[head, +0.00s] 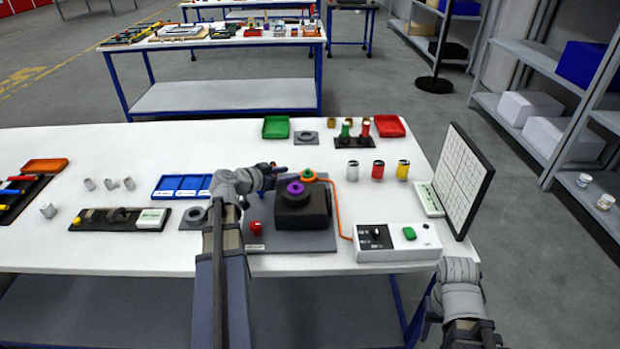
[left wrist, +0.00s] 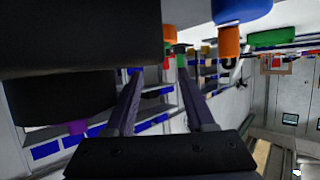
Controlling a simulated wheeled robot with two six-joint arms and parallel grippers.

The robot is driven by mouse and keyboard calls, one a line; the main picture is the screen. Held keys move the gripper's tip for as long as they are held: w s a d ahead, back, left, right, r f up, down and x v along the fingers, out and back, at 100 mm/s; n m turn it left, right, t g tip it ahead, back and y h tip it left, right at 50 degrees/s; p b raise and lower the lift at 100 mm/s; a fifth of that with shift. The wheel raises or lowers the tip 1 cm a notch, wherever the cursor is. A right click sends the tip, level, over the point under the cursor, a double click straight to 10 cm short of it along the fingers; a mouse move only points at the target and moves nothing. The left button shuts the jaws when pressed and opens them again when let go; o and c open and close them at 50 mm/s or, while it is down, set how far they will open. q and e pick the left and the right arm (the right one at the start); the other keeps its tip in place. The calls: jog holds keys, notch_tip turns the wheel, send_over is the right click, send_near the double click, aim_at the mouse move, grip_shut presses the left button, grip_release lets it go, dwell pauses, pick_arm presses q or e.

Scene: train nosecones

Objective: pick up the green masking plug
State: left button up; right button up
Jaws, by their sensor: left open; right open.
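A small green piece (head: 308,173) in an orange ring stands at the back of the grey base plate, just behind the black block. Another green plug-like piece (head: 345,130) stands in a dark rack beside red ones; I cannot tell for sure which is the masking plug. My left gripper (head: 284,170) is over the plate's back left, left of the ringed piece, apart from it. In the left wrist view its two fingers (left wrist: 165,105) are spread with nothing held between them. My right gripper (head: 432,303) is low at the table's front right; its fingers are unclear.
The black block (head: 305,215) with a purple ring (head: 295,188) stands close to my left gripper. An orange cable runs to the white control box (head: 398,241). Red, white and yellow cans stand behind.

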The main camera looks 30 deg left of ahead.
aim_at(307, 170)
pick_arm(q)
jog(key=shift+b+x, duration=1.4)
jog(key=shift+x, duration=2.1)
jog(key=shift+w, duration=0.4)
jog(key=shift+c, duration=0.2)
grip_shut()
